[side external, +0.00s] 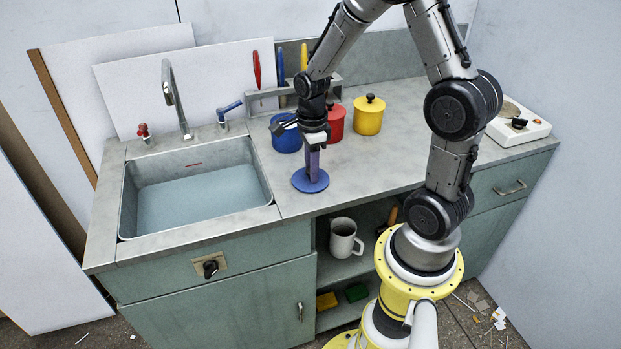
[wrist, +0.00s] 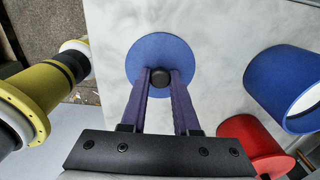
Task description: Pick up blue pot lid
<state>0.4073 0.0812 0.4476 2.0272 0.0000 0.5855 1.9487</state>
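The blue pot lid (side external: 310,181) lies flat on the grey counter, right of the sink and in front of the pots. In the wrist view the lid (wrist: 148,55) is a blue disc with a black knob (wrist: 159,76) at its middle. My gripper (side external: 314,172) points down over the lid. Its two purple fingers (wrist: 160,78) stand on either side of the knob, very near it; I cannot tell whether they press on it. The blue pot (side external: 286,137) stands behind and left of the lid, partly hidden by my gripper; its pale, open-looking top shows in the wrist view.
A lidded red pot (side external: 336,122) and a lidded yellow pot (side external: 369,118) stand behind. A sink (side external: 198,195) with a tap lies left. A rack (side external: 265,99) with coloured handles stands at the back wall. Counter to the right of the lid is clear.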

